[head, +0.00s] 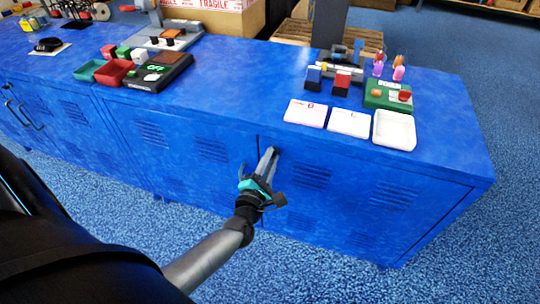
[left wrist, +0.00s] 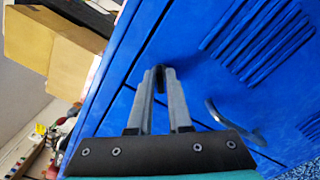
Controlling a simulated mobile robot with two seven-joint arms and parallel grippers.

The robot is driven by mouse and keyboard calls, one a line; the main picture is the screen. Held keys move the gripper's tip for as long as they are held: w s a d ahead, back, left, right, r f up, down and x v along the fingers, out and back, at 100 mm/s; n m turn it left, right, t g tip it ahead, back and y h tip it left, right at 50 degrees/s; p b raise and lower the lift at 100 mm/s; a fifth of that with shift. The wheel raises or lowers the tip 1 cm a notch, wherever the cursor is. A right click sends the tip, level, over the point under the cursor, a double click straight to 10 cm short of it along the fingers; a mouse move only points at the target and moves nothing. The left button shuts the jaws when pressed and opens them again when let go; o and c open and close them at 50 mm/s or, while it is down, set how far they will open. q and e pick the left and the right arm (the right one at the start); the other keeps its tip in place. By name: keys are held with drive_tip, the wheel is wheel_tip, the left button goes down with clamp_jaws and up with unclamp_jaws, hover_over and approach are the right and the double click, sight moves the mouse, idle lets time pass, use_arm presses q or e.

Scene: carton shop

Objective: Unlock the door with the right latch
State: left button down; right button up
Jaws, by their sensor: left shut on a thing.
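The blue cabinet front has louvred doors, and a seam runs between the left door (head: 180,145) and the right door (head: 345,200). My left gripper (head: 270,155) is at the upper part of this seam, with its fingers against the front. In the left wrist view, the fingers of my left gripper (left wrist: 160,78) are shut on a small dark latch (left wrist: 159,82). The fingers cover most of the latch, so its angle is hard to tell. A grey curved door handle (left wrist: 218,113) shows beside the fingers there. My right gripper is not in view.
A carton (head: 222,18) stands behind. The blue floor (head: 460,240) at right is clear.

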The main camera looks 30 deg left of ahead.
use_arm(q)
drive_tip(key=shift+f+m+p, duration=0.1)
drive_tip(key=shift+m+p, duration=1.15)
drive_tip(key=shift+m, duration=2.65)
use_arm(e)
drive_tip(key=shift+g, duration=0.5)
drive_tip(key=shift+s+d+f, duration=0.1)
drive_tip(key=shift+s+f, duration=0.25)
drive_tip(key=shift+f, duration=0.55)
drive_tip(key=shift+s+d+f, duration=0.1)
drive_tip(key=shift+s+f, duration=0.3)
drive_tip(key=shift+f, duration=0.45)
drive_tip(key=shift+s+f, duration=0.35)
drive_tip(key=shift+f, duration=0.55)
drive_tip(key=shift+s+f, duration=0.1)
use_arm(q)
drive_tip(key=c, duration=0.9)
unclamp_jaws()
drive_tip(key=shift+c, duration=0.2)
drive_tip(key=p+v, duration=0.3)
drive_tip(key=v, duration=1.2)
drive_tip(key=shift+s, duration=0.2)
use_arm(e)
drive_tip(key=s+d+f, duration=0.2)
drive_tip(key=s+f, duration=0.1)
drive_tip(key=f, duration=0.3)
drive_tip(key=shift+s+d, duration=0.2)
